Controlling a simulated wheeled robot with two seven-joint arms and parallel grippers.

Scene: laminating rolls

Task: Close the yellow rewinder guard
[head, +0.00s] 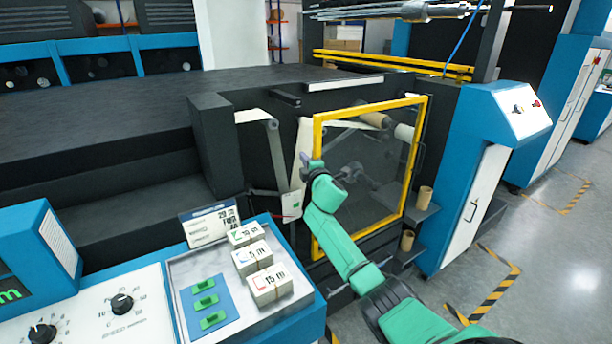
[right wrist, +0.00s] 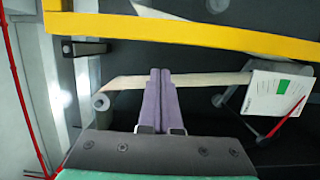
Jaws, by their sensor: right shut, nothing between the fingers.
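The yellow rewinder guard (head: 371,108) is a yellow frame with a clear, dark-looking panel, upright at the front of the dark machine in the head view. A dark handle shows by its right edge. I cannot tell whether it sits flush. A yellow bar, likely part of the guard, crosses the top of the right wrist view (right wrist: 190,32). My right gripper (head: 308,160) is at the guard's left edge in the head view; contact is unclear. Its purple fingers (right wrist: 160,75) are shut and empty, short of the yellow bar in the right wrist view. My left gripper is out of view.
A white card with a green square (head: 292,205) hangs left of the guard. A blue control console (head: 325,300) with stacked labelled blocks (head: 268,284) stands in front left. Cardboard cores (head: 424,197) stand right of the guard. A blue cabinet (head: 470,190) is farther right, beside open floor.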

